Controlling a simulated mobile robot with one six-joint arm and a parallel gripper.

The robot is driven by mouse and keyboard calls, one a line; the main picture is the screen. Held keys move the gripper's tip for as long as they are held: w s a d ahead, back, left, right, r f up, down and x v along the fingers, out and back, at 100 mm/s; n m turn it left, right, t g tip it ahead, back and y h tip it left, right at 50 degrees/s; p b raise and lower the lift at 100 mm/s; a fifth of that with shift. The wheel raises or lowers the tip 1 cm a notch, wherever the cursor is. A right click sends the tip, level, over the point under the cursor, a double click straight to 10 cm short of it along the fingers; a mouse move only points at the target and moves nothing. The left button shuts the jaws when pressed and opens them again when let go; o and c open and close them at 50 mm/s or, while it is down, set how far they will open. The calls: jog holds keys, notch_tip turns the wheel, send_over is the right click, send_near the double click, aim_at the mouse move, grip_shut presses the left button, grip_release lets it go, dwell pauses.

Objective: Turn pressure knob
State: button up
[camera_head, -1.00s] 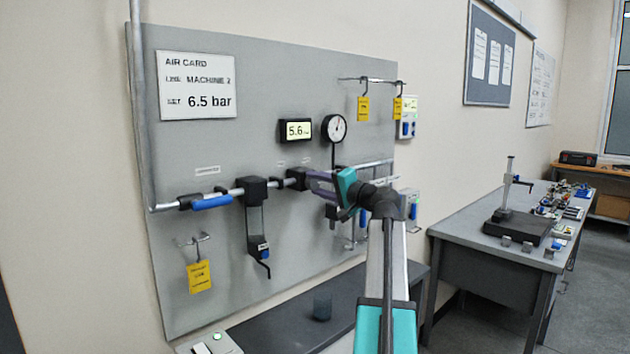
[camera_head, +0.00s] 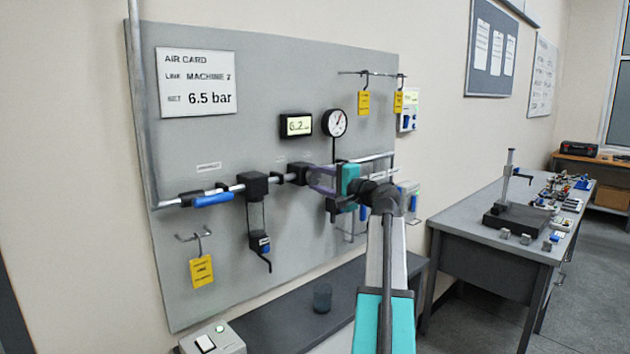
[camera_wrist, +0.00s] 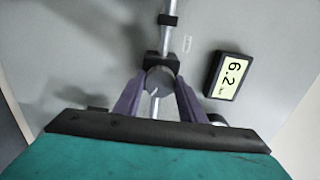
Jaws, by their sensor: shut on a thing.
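The pressure knob (camera_wrist: 160,81) is a round dark grey disc with a light line on its face, in the wrist view. My gripper (camera_wrist: 158,98) is shut on the knob, one purple finger on each side of it. In the head view, my gripper (camera_head: 313,180) reaches the regulator block (camera_head: 297,174) on the pipe from the right; the knob is hard to make out there. The digital display (camera_head: 297,126) reads 6.2, and the display in the wrist view (camera_wrist: 229,75) shows the same, turned sideways. The air card (camera_head: 198,84) says Machine 2, set 6.5 bar.
A round dial gauge (camera_head: 335,123) sits above the pipe. A blue valve handle (camera_head: 212,200) and a filter bowl (camera_head: 257,215) are to the left. Yellow tags (camera_head: 201,270) hang on hooks. A dark shelf (camera_head: 275,320) with a small cup (camera_head: 322,297) lies below.

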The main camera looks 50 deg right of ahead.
jog(key=o, duration=1.1)
jog(key=shift+w+r, duration=0.15)
jog(key=shift+w, duration=0.05)
jog(key=shift+c, duration=0.2)
jog(key=shift+s, duration=0.1)
jog(key=s+a+b, duration=0.1)
jog(key=s+b, duration=0.1)
jog(key=s, duration=1.1)
jog(key=shift+s+b, duration=0.35)
jog(key=shift+s, duration=0.05)
